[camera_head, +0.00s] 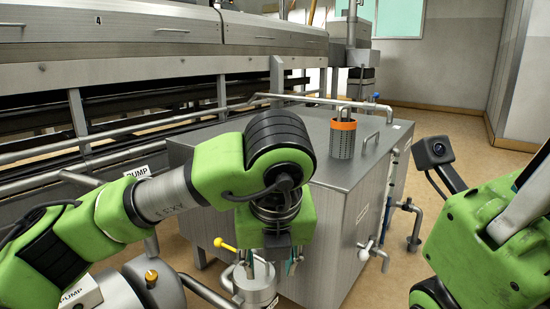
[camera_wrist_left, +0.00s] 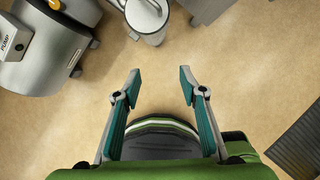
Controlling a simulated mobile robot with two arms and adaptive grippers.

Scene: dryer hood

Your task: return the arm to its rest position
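My left arm reaches in from the left in the head view. Its left gripper (camera_head: 271,268) points down in front of the steel tank, partly hidden by my wrist. In the left wrist view the left gripper (camera_wrist_left: 159,84) has its two teal-lined fingers spread apart, with nothing but tan floor between the tips. My right arm shows as green links at the right of the head view, with a small black camera beside it. The right gripper is outside both views.
A steel tank (camera_head: 352,175) stands close behind my left wrist, with an orange-topped cylinder (camera_head: 343,138) on its lid. A steel pump (camera_wrist_left: 45,45) and a cylindrical vessel (camera_wrist_left: 148,18) stand near the left gripper. Pipes and yellow handles line the left. Floor (camera_wrist_left: 250,75) is clear.

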